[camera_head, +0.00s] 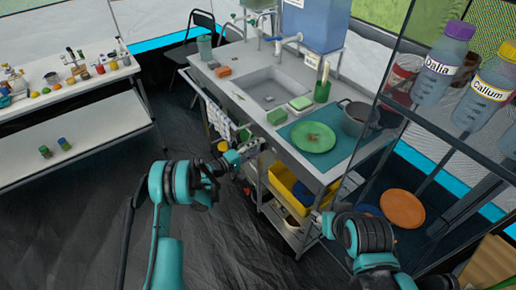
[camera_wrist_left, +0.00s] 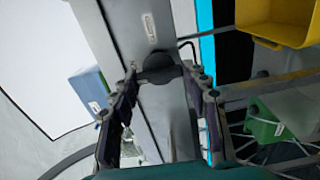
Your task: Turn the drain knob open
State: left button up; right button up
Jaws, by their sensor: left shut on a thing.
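The drain knob (camera_wrist_left: 158,68) is a dark round knob on the grey metal front of the sink counter. In the left wrist view it sits between the tips of my left gripper (camera_wrist_left: 165,80), which is shut on it. In the head view my left gripper (camera_head: 246,153) is at the counter's front edge below the sink (camera_head: 268,88), and the knob is hidden there. My right gripper (camera_head: 322,220) is low at the right, by the front corner of the counter, and its fingers are too small to judge.
A green plate (camera_head: 313,137) and a pot (camera_head: 356,117) stand on the counter. A yellow bin (camera_head: 290,186) is on the shelf below. A glass-sided shelf with bottles (camera_head: 443,62) stands at the right. Dark floor on the left is clear.

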dwell(0.4)
pick_arm(q)
jog(key=o, duration=1.2)
jog(key=shift+c, duration=0.2)
jog(key=v, duration=1.2)
